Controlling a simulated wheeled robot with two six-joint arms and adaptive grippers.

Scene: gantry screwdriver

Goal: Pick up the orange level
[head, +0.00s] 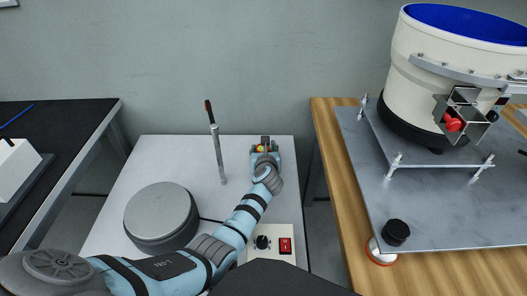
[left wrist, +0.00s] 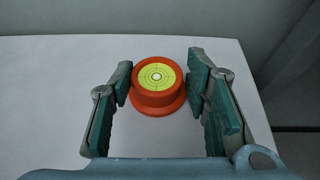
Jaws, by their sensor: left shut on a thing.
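The orange level (left wrist: 158,102) is a round orange piece with a yellow-green target face and a small white bubble at its centre. It sits upright between the two teal-padded fingers of my left gripper (left wrist: 159,84), which is shut on it. My right gripper is not in view.
On the white table (head: 150,165) are a grey round disc (head: 161,216), an upright rod with a red-and-black handle (head: 216,143) and a control box with a red switch (head: 285,245). A wooden bench (head: 326,160) with a large white bowl feeder (head: 420,75) stands right.

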